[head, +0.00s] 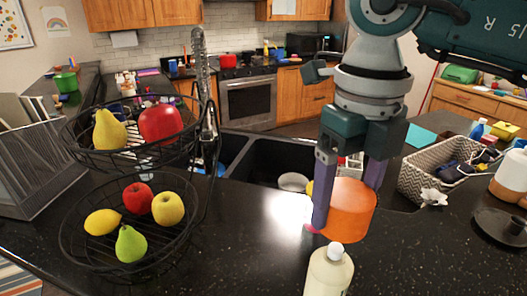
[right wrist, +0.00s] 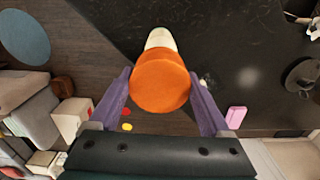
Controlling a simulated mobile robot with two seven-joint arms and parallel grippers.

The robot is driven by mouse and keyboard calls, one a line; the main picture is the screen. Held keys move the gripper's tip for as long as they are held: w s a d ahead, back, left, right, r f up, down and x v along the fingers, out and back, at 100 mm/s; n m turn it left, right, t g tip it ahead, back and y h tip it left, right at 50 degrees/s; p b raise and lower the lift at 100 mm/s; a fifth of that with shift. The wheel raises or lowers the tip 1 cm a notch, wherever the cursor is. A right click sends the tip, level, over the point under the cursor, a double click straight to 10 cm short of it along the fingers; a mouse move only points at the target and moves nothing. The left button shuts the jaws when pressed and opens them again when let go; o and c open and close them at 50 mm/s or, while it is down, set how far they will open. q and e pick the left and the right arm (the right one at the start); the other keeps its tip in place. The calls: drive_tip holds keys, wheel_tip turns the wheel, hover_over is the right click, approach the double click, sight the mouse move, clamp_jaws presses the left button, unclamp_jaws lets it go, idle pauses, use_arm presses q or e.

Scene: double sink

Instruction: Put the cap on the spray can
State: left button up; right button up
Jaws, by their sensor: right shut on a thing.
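My right gripper (head: 344,205) is shut on an orange cap (head: 347,208), with one purple finger on each side. The cap is held above the counter and looks slightly tilted. The spray can (head: 328,274), cream with a white nozzle, stands upright at the bottom of the head view, its lower part cut off. The cap appears just behind and above the nozzle, not over it. In the right wrist view the orange cap (right wrist: 160,82) sits between the fingers and partly hides the cream can (right wrist: 160,40). My left gripper is not in view.
A two-tier wire fruit basket (head: 130,240) stands at the left on the black counter. The dark double sink (head: 262,160) lies behind the cap. A woven basket (head: 440,175) and a dark plate (head: 500,228) are at the right. The counter around the can is mostly clear.

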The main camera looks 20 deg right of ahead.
sight(336, 246)
drive_tip(key=shift+s+d+f+b, duration=0.1)
drive_tip(key=shift+f+b, duration=0.55)
drive_tip(key=shift+f, duration=0.25)
wheel_tip(336, 246, down, 4)
drive_tip(key=b, duration=0.2)
drive_tip(key=shift+r+b, duration=0.2)
drive_tip(key=shift+b, duration=0.2)
drive_tip(key=shift+f+b, duration=0.4)
drive_tip(key=shift+f+b, duration=0.2)
drive_tip(key=shift+b, duration=0.25)
idle(1.0)
